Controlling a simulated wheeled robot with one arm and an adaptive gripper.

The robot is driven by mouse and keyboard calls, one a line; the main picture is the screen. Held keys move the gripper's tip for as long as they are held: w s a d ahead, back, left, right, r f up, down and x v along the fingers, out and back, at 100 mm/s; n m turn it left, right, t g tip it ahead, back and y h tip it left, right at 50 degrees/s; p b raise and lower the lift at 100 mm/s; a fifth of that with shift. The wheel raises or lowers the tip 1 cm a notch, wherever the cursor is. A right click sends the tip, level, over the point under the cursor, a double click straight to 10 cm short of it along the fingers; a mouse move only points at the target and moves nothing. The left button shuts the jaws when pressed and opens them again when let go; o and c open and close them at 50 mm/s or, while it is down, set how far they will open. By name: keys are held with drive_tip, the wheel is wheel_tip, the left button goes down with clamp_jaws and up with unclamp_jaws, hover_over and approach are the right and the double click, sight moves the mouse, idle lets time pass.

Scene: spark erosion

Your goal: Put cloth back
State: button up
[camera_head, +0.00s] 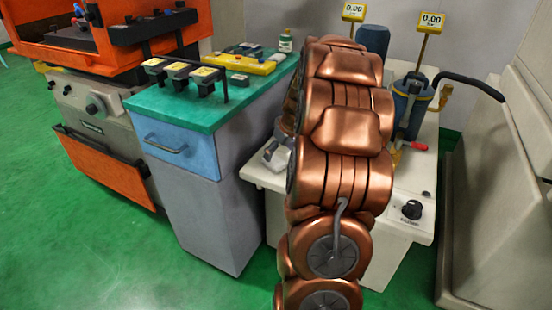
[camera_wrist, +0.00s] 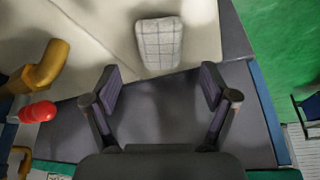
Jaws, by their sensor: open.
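The cloth (camera_wrist: 160,43) is a pale grey-white folded pad with a checked line pattern. In the wrist view it lies on a cream surface (camera_wrist: 95,22), close to where that meets a grey panel. My gripper (camera_wrist: 158,84) is open and empty. Its two fingers point toward the cloth, which appears just beyond the fingertips and between their lines, apart from both. How high the gripper is above it I cannot tell.
A cabinet with a teal top (camera_head: 185,105) holds switch boxes, a yellow block (camera_head: 240,64) and a small bottle (camera_head: 285,41). A white bench (camera_head: 400,222) behind my arm carries a blue canister (camera_head: 411,105). A red-tipped yellow fitting (camera_wrist: 42,78) stands left of my gripper. Green floor is clear at left.

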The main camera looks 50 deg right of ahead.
drive_tip(key=v, duration=0.7)
drive_tip(key=s+a+n+g+y, duration=0.1)
drive_tip(key=s+a+g, duration=0.15)
drive_tip(key=a, duration=1.05)
drive_tip(key=s+a+g+y, duration=0.1)
drive_tip(key=s+a, duration=0.3)
drive_tip(key=a, duration=1)
drive_tip(key=s+a+f+g, duration=0.1)
drive_tip(key=s+a+g, duration=0.1)
drive_tip(key=s+a, duration=0.3)
drive_tip(key=s+a+f+g+h, duration=0.1)
drive_tip(key=s+a, duration=0.4)
drive_tip(key=s, duration=0.9)
drive_tip(key=shift+s+f+g+h, duration=0.3)
drive_tip(key=shift+f+g, duration=0.25)
wheel_tip(320, 180, up, 18)
drive_tip(key=t+p, duration=0.1)
drive_tip(key=p, duration=1.6)
drive_tip(key=shift+w+r, duration=0.25)
drive_tip(key=shift+w, duration=0.15)
drive_tip(key=shift+a, duration=0.1)
